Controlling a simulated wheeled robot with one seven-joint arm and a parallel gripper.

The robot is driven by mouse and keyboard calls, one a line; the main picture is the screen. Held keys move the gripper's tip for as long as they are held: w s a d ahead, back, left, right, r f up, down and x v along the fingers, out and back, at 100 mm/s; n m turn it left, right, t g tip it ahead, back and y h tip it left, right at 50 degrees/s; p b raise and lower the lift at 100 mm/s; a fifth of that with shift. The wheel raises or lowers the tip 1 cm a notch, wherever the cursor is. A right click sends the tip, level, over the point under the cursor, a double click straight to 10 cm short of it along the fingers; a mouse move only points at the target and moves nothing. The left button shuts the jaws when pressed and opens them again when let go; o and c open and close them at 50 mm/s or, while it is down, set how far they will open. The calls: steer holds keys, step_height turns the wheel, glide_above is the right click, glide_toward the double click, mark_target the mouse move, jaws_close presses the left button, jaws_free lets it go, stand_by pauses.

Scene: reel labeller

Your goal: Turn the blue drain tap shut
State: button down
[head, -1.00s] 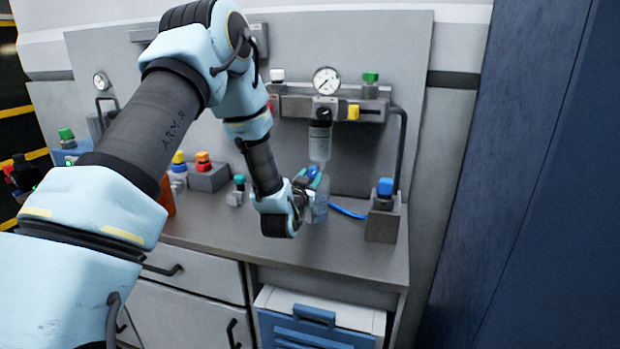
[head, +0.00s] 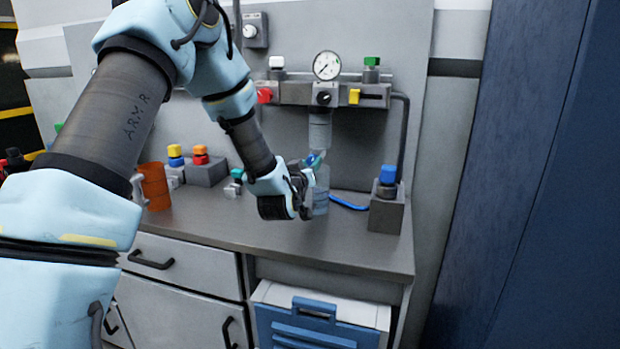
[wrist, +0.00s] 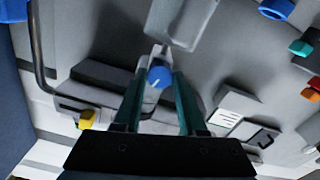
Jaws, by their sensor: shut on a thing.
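The blue drain tap (wrist: 160,76), a round knob with a pale mark, sits between the fingertips of my gripper (wrist: 159,84) in the wrist view. My gripper is shut on it, one teal finger on each side. In the head view my gripper (head: 314,161) is just under the filter bowl (head: 320,132) of the wall unit, and the fingers mostly hide the tap. A clear jar (head: 321,190) stands on the bench below, partly behind my gripper.
A block with another blue knob (head: 388,174) stands right of the jar, with a blue hose (head: 348,203) between. The gauge (head: 327,65), red knob (head: 264,95) and yellow knob (head: 354,96) are above. An orange mug (head: 154,186) is at left. The front bench is clear.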

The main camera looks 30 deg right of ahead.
steer(key=n+b, duration=0.6)
steer(key=shift+f, duration=0.25)
steer(key=n+b, duration=0.4)
steer(key=n, duration=0.2)
steer(key=shift+r, duration=0.2)
steer(key=shift+n, duration=0.4)
steer(key=shift+c, duration=2.3)
jaws_free()
steer(key=shift+s+a+b, duration=0.1)
steer(key=shift+b, duration=0.2)
steer(key=b+v, duration=0.1)
steer(key=v, duration=0.9)
steer(key=shift+s+a+b, duration=0.2)
steer(key=shift+s+b, duration=0.05)
steer(key=shift+b, duration=0.1)
